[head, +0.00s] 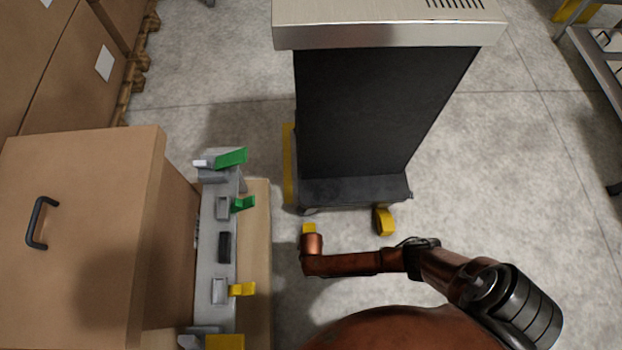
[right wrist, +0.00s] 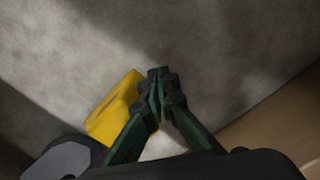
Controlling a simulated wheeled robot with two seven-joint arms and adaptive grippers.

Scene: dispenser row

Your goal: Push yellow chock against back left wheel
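A yellow chock (head: 309,229) shows on the floor in front of the black cart's near left corner, partly hidden by my right wrist. In the right wrist view the yellow chock (right wrist: 114,106) lies just left of my right gripper (right wrist: 161,77), whose fingertips are together with nothing between them. I cannot tell whether they touch the chock. A small part of a wheel (head: 310,211) shows under the cart's near left corner, just beyond the chock, seemingly with a gap. Another yellow piece (head: 384,221) is at the near right corner. My left gripper is out of view.
The black cart (head: 385,115) with a silver top stands ahead. On the left are a brown box (head: 85,220) with a handle and a grey dispenser row (head: 217,255) with green and yellow tabs. A metal rack (head: 595,65) stands far right. The floor right of the cart is clear.

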